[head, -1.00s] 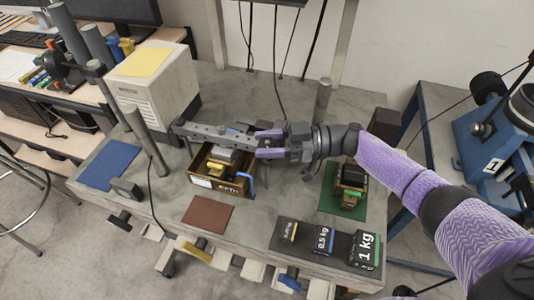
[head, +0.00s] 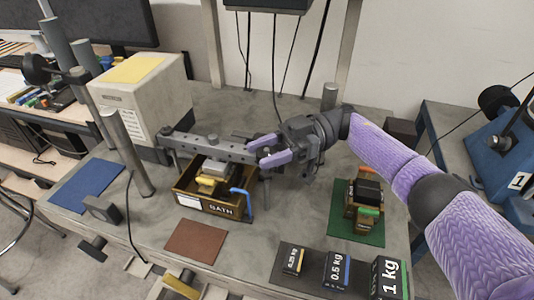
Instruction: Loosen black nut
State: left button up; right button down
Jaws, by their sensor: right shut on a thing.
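A grey metal lever bar (head: 212,148) with bolts along it runs level above an open brown box on the workbench. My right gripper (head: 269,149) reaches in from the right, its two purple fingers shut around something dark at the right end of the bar. The fingers cover most of what they hold, so I cannot tell its shape. No separate black nut shows clearly.
The brown box (head: 207,203) holds small blocks and has a blue handle. Labelled weights (head: 337,270) stand at front right. Stacked blocks (head: 363,197) stand on a green mat. A metal post (head: 124,152) and white cabinet (head: 150,92) are at left. The brown mat (head: 196,241) is bare.

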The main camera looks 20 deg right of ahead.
jog(key=shift+c, duration=1.1)
grip_release()
pick_arm(q)
jog(key=shift+s+a, duration=0.1)
jog(key=s+a+f+b, duration=0.2)
jog(key=f+b, duration=0.3)
jog(key=s+a+f+g+b, duration=0.1)
jog(key=f+b, duration=0.4)
jog(key=shift+s+a+y, duration=0.35)
jog(key=shift+a+y, duration=0.05)
pick_arm(e)
jog(key=v, duration=0.9)
jog(key=shift+d, duration=0.4)
pick_arm(q)
jog(key=shift+w+d+f, duration=0.1)
jog(key=shift+w, duration=0.05)
